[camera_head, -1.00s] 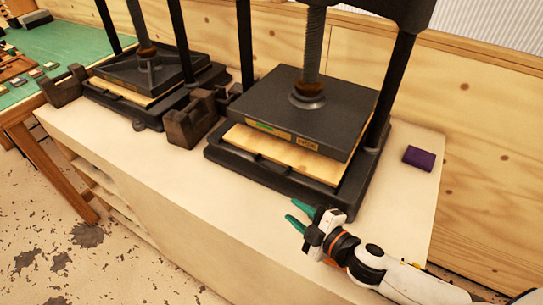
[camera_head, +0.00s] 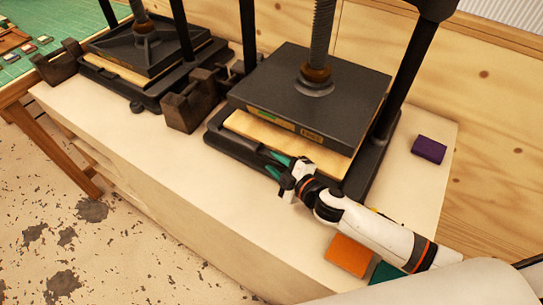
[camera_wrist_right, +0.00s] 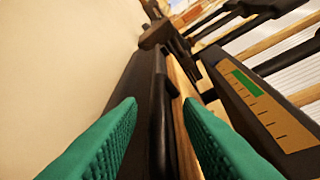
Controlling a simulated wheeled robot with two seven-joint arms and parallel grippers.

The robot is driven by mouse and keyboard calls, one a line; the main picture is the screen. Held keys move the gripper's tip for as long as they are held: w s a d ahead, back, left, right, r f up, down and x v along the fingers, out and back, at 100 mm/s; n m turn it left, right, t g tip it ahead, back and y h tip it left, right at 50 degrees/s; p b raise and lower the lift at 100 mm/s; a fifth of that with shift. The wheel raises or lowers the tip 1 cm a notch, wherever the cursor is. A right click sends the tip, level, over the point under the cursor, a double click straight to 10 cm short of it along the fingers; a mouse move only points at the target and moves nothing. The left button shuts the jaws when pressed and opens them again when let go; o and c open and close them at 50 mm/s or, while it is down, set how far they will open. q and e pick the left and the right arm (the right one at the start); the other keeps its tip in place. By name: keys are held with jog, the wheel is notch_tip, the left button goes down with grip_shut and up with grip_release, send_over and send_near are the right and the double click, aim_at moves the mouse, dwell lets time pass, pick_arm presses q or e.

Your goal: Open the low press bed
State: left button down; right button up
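The nearer press has a dark platen (camera_head: 310,90) on a threaded screw, above a pale wooden board (camera_head: 285,143) and a black base (camera_head: 222,143). Green-and-tan labels mark the platen's front edge. My right gripper (camera_head: 272,164) is at the base's front edge, its green fingers pointing in toward the press. In the right wrist view the fingers (camera_wrist_right: 160,102) are apart, with a black bar (camera_wrist_right: 158,125) between them; I cannot tell whether they touch it. The pale board's edge (camera_wrist_right: 184,125) runs beside the bar. My left gripper is not in view.
A second press (camera_head: 150,50) stands to the left, with dark blocks (camera_head: 190,103) between the presses. A purple block (camera_head: 429,149) lies right of the nearer press. An orange block (camera_head: 348,255) and a teal block (camera_head: 385,272) lie near my right arm.

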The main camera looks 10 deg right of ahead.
jog(key=shift+x, duration=1.15)
grip_shut()
